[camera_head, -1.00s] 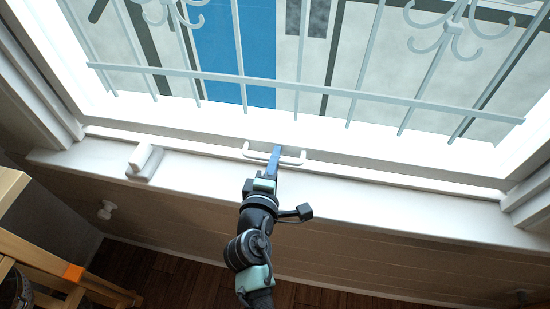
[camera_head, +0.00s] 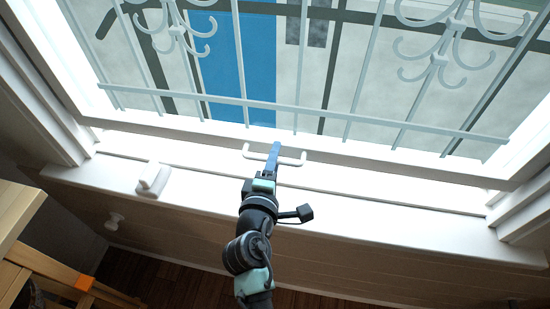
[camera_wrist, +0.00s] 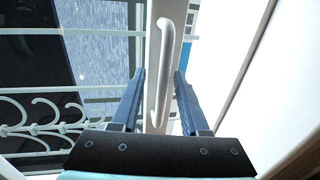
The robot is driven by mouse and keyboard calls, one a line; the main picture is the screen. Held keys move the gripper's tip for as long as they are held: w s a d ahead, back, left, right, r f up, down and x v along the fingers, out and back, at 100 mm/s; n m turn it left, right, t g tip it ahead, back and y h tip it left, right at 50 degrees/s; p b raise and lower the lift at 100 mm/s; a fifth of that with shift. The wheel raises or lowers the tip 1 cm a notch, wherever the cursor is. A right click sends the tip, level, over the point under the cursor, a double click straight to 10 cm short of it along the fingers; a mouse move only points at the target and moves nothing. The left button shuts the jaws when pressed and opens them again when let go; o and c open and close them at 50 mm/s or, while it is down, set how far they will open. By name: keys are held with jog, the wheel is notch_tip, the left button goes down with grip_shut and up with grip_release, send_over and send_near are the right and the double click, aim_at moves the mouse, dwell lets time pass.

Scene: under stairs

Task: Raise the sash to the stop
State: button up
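The white window sash (camera_head: 345,162) fills the top of the head view. Its bottom rail carries a white bar handle (camera_head: 292,161), which also shows in the wrist view (camera_wrist: 161,95). My gripper (camera_head: 273,150) is at the handle's middle. In the wrist view, my gripper's fingers (camera_wrist: 160,75) stand apart, one on each side of the handle. A gap shows on the left finger's side; the right finger looks close to the handle, and contact cannot be told. The sash's bottom edge is a little above the sill (camera_head: 350,215).
A white block-like fitting (camera_head: 153,179) sits on the sill at left. A pale grille (camera_head: 330,111) stands behind the glass.

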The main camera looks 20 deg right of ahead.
jog(key=shift+f, duration=0.1)
jog(key=b+v, duration=0.1)
jog(key=v, duration=1.2)
jog(key=w+a+r+m+t+y+p, duration=0.1)
jog(key=w+a+r+m+t+p, duration=0.2)
jog(key=r, duration=1)
jog(key=w+a+r+m+t+y, duration=0.1)
jog(key=w+r+m+t+y, duration=0.25)
jog(key=r, duration=0.95)
jog(key=s+a+r+m+t+y+p, duration=0.1)
jog(key=s+r+t, duration=0.1)
jog(key=r, duration=0.8)
jog(key=s+a+r+m+t+y+p, duration=0.1)
jog(key=s+a+r+m+t+y, duration=0.1)
jog(key=r, duration=0.8)
jog(key=s+a+r+m+t+y+p, duration=0.1)
jog(key=s+r+t, duration=0.3)
jog(key=r, duration=0.6)
jog(key=shift+s+a+m, duration=0.3)
jog(key=shift+a+m, duration=0.05)
jog(key=shift+a, duration=0.4)
